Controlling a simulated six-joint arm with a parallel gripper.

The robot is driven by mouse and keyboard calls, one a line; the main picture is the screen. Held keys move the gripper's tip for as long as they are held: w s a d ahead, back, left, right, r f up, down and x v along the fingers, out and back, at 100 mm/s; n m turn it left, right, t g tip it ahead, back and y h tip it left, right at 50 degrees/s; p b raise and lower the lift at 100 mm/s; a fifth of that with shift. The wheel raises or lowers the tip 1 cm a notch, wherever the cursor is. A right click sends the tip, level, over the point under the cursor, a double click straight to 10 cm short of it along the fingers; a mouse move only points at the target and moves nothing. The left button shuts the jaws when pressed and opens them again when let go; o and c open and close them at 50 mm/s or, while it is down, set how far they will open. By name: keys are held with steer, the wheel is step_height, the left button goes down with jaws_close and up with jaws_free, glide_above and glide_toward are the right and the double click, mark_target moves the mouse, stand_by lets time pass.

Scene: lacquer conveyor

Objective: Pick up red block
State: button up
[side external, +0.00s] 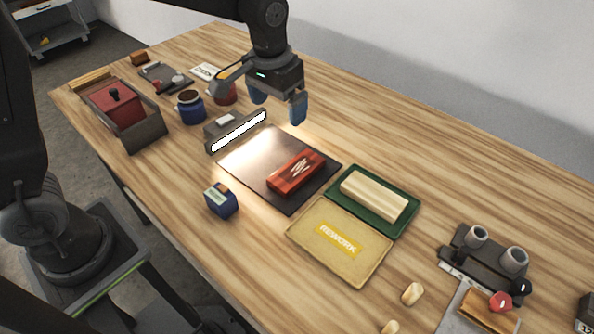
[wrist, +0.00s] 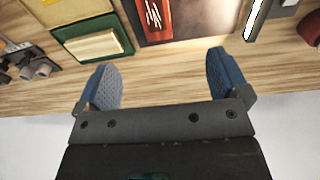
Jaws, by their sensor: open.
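The red block (side external: 296,171) lies flat on a dark square mat (side external: 249,158) in the middle of the table, with pale scratch-like marks on its top. It also shows in the wrist view (wrist: 153,15) at the top edge, partly cut off. My gripper (side external: 278,108) is open and empty, with blue fingertips. It is above the table behind the mat, apart from the block. In the wrist view, my gripper (wrist: 165,80) has its fingers wide apart over bare wood and the block lies beyond them.
A bright light bar (side external: 239,131) stands at the mat's back left edge. A green tray (side external: 409,228) with a cream block (side external: 374,195) and a yellow REWORK tray (side external: 305,250) lie to the right. A blue box (side external: 221,201) stands in front. Bare wood (side external: 390,135) extends behind the mat.

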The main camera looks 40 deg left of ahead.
steer(key=g, duration=0.1)
glide_above(297, 169)
step_height(297, 169, down, 4)
steer(key=f, duration=0.1)
step_height(297, 169, down, 14)
steer(key=shift+r, duration=0.2)
steer(key=shift+c, duration=0.4)
steer(key=c, duration=0.9)
steer(key=shift+c, duration=0.4)
steer(key=shift+r, duration=0.15)
